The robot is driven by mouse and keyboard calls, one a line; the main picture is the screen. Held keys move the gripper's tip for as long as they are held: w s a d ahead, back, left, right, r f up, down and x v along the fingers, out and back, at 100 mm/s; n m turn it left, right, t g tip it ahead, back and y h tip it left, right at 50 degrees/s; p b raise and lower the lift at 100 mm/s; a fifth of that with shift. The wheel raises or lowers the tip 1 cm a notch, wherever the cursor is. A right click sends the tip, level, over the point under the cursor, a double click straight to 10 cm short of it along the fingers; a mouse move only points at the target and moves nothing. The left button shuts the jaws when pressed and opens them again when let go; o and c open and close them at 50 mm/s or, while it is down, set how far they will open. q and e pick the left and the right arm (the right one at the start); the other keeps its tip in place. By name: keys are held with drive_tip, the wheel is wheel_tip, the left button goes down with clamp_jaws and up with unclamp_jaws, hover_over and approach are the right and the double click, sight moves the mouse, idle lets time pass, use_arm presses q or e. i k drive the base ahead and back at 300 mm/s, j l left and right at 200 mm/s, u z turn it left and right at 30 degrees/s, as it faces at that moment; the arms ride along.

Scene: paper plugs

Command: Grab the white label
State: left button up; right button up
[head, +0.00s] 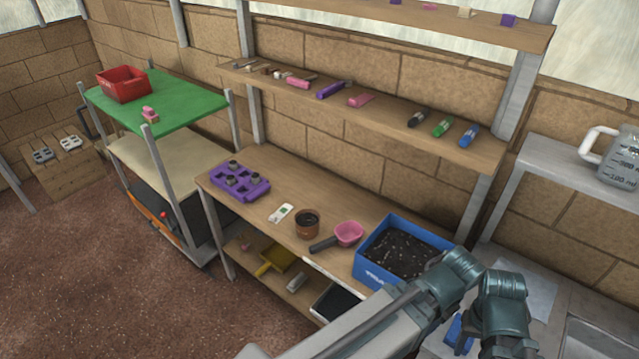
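A small white label-like piece (281,213) with a dark or green mark lies flat on the wooden bench (320,187). It is between the purple tray (240,182) and the brown pot (307,224), apart from both. Neither of my grippers can be made out. One of my arms reaches in from the bottom edge at the lower right, well to the right of the label, and its end is not visible. My other arm is out of view.
A pink scoop (348,234) and a blue box of soil (401,257) stand right of the pot. A shelf (400,117) with several small coloured items hangs above the bench. A green-topped rack (185,100) stands left.

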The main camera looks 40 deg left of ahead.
sight(285, 209)
drive_tip(key=u, duration=1.6)
drive_tip(key=j+z, duration=0.4)
drive_tip(key=i+j+z, duration=0.1)
drive_tip(key=j+z, duration=0.45)
drive_tip(key=z, duration=0.2)
drive_tip(key=j+z, duration=0.35)
drive_tip(key=k+l, duration=0.05)
drive_tip(key=l, duration=0.05)
